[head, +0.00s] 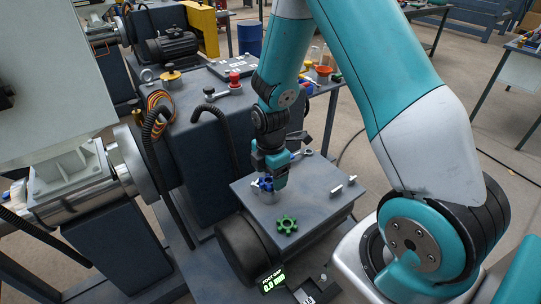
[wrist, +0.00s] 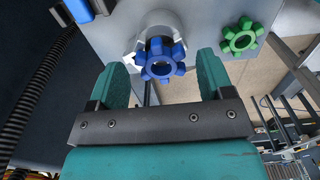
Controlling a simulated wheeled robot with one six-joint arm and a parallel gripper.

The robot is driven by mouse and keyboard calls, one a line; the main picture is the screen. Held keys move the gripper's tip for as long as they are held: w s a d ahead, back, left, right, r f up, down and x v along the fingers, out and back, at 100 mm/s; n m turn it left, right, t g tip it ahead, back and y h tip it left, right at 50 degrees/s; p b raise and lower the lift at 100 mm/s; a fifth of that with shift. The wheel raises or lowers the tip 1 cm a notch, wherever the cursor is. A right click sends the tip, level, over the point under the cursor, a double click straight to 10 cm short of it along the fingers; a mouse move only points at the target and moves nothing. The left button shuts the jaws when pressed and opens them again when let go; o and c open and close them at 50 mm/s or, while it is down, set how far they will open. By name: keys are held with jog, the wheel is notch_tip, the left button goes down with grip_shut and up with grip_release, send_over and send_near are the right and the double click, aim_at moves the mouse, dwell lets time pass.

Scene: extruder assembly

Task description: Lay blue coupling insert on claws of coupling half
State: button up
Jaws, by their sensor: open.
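The blue coupling insert (wrist: 160,68) is a lobed ring with a centre hole. In the wrist view it overlaps the silver coupling half (wrist: 140,40), whose far rim shows behind it. I cannot tell whether its lobes sit fully between the claws. In the head view the blue insert (head: 264,184) is on top of the grey box, beside my gripper. My gripper (wrist: 165,62) is open, with one teal finger on each side of the insert and gaps between. In the head view my gripper (head: 275,178) points down and hides part of the insert and coupling half.
A green lobed insert (head: 287,224) lies on the grey box top (head: 313,210), nearer the front edge; it also shows in the wrist view (wrist: 242,36). Small metal parts (head: 343,187) lie at the right of the top. A black hose (head: 222,132) rises to the left.

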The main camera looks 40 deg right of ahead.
aim_at(270, 179)
notch_tip(270, 179, up, 11)
jog(key=b, duration=0.1)
jog(key=s+a+r+m+y, duration=0.2)
jog(key=s+a+r+m, duration=0.3)
jog(key=s+a, duration=0.3)
jog(key=s+a+r+m+y, duration=0.2)
jog(key=s+a+r+m, duration=0.4)
jog(key=s+a, duration=0.3)
jog(key=shift+s+r, duration=0.8)
jog(key=shift+s, duration=0.15)
